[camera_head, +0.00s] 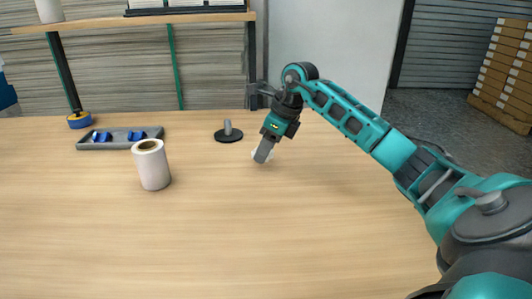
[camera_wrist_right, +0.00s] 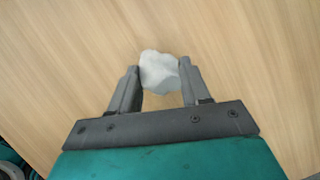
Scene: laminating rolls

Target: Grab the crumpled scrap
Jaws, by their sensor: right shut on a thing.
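The crumpled scrap (camera_wrist_right: 158,70) is a small white-grey lump between the two fingers in the right wrist view. My right gripper (camera_wrist_right: 160,84) is shut on it, with a finger against each side. In the head view the right gripper (camera_head: 263,155) points down at the wooden table, and a bit of the white scrap (camera_head: 270,155) shows beside the fingertips, mostly hidden by them. The scrap is at or just above the table top; I cannot tell which. My left gripper is not in view.
A white roll (camera_head: 151,165) stands upright on the table to the left. Behind it lies a grey tray (camera_head: 119,145) with blue pieces. A black disc with a peg (camera_head: 228,132) and a blue-yellow tape roll (camera_head: 80,120) are further back. The table front is clear.

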